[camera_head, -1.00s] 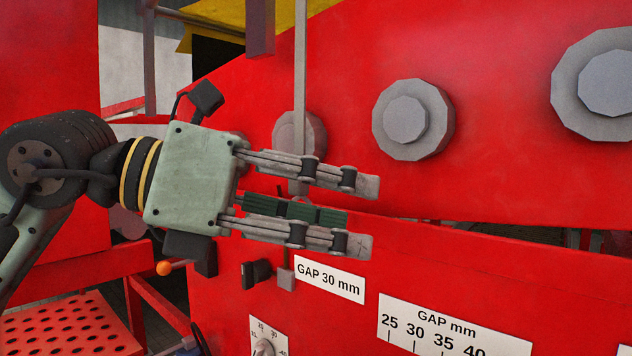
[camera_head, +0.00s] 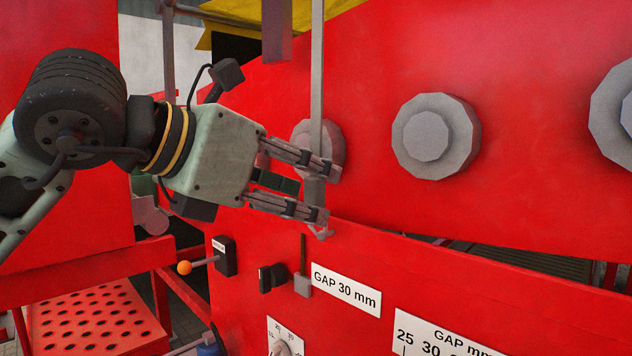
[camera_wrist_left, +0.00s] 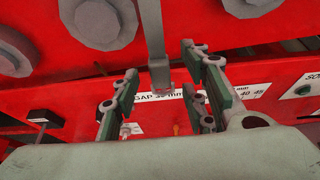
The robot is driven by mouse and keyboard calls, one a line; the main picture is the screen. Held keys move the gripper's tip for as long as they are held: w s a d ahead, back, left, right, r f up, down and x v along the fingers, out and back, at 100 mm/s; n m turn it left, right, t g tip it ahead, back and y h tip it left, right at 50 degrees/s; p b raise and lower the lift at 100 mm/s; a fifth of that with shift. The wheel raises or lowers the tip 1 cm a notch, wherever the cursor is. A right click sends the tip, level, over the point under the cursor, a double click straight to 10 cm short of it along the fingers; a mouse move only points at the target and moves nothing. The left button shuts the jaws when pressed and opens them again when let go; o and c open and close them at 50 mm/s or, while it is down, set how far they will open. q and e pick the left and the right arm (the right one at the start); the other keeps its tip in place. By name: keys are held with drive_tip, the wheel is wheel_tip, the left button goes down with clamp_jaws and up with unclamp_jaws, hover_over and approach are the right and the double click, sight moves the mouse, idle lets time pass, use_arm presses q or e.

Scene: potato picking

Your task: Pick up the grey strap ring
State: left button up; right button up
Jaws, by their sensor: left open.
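The grey strap (camera_head: 317,70) hangs straight down in front of the red machine wall in the head view. Its lower part passes by the fingers of my left gripper (camera_head: 327,195). In the left wrist view the strap's end, the grey ring (camera_wrist_left: 161,92), hangs in the gap between the two fingers of my left gripper (camera_wrist_left: 160,62). The fingers are spread, with green pads on their inner sides, and a gap shows on both sides of the ring. In the head view the fingers partly hide the strap's lower end. My right gripper is not in view.
Grey round hubs (camera_head: 436,136) stick out of the red wall to the right. Below are a "GAP 30 mm" label (camera_head: 346,289), a black knob (camera_head: 272,278) and an orange-tipped lever (camera_head: 184,267). A perforated red step (camera_head: 90,318) is at the lower left.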

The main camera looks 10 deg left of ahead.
use_arm(q)
drive_tip(key=shift+w+d+f, duration=0.25)
drive_tip(key=shift+w, duration=0.15)
clamp_jaws()
drive_tip(key=shift+r, duration=0.15)
wheel_tip(320, 180, up, 10)
drive_tip(key=b, duration=0.2)
idle(0.5)
